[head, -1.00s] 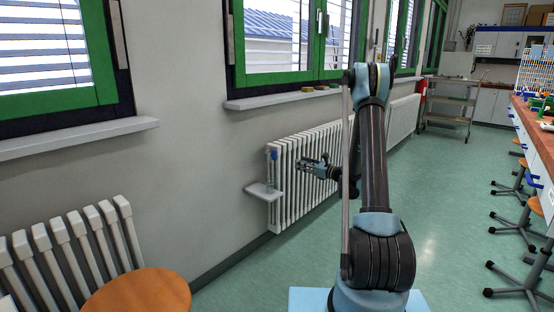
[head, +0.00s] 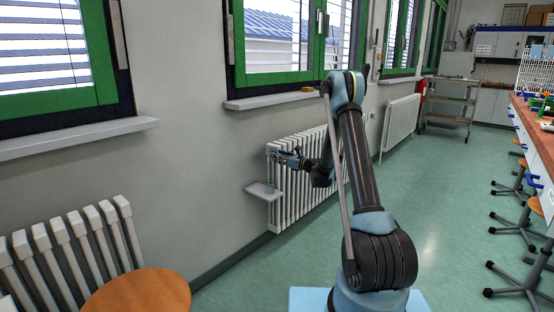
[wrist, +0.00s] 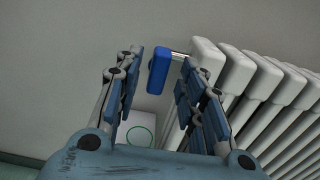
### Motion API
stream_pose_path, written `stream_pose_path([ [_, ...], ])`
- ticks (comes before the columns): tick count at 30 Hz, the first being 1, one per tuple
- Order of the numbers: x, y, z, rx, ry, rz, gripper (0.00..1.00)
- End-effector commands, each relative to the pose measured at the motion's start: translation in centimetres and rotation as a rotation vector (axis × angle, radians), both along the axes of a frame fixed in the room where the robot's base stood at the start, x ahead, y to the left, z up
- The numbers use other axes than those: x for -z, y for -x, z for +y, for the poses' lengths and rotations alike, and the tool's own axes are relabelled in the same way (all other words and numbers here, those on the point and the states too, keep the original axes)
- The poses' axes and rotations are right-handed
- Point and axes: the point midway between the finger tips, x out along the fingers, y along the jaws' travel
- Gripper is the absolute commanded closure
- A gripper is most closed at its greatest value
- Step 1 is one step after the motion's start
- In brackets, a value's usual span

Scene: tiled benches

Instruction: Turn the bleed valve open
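The bleed valve has a blue block-shaped handle (wrist: 158,70) on a short metal stem at the upper end of the white radiator (wrist: 208,58). In the wrist view the handle stands upright, tilted slightly, between my gripper's (wrist: 162,60) two fingertips. The fingers are open, with visible gaps on both sides of the handle. In the head view my gripper (head: 277,153) is at the near upper end of the radiator (head: 300,185) and largely covers the handle.
A small pale shelf (head: 262,191) juts out below the valve; it shows with a green ring on it in the wrist view (wrist: 145,121). A window sill (head: 285,97) runs above. A round wooden stool (head: 137,293) stands at front left.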

Motion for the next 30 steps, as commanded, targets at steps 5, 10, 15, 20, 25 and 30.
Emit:
stream_pose_path([
  [5,-0.02,-0.81,1.16,-0.001,0.000,0.000,0.63],
  [10,-0.02,-1.01,1.41,-0.001,0.000,0.000,0.63],
  [15,-0.02,-1.02,1.39,0.000,0.000,0.000,0.63],
  [20,-0.01,-1.01,1.37,0.000,0.000,0.000,0.97],
  [25,-0.02,-1.03,1.34,0.000,0.000,0.000,1.00],
  [30,-0.01,-1.05,1.31,0.001,0.008,-0.010,1.00],
])
